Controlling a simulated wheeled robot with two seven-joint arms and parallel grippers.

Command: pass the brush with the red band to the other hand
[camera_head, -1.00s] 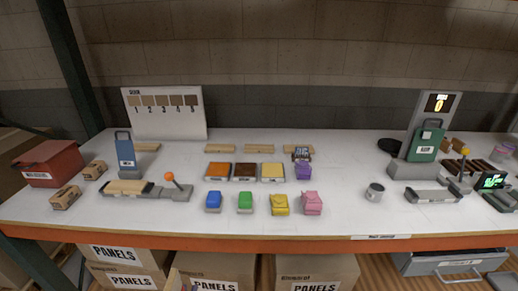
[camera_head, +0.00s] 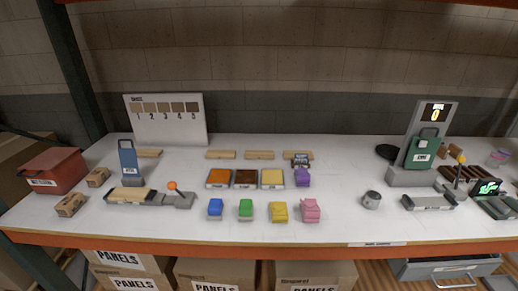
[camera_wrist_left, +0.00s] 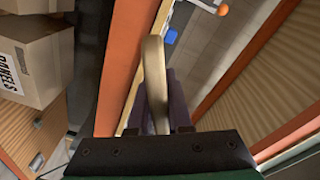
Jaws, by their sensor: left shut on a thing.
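In the left wrist view my left gripper (camera_wrist_left: 160,118) is shut on a long tan piece with a rounded end (camera_wrist_left: 154,70), which looks like a brush handle. The piece stands out between the dark fingers, in front of the orange shelf edge. No red band and no bristles can be seen on it, so I cannot confirm which brush it is. Neither gripper shows in the head view, and my right gripper is in no frame.
The white shelf top (camera_head: 340,218) holds blue (camera_head: 215,207), green, yellow and pink containers near its orange front edge (camera_head: 300,254). A grey can (camera_head: 371,200) stands right of them. Cardboard boxes (camera_head: 215,272) sit below. The top between can and pink container is clear.

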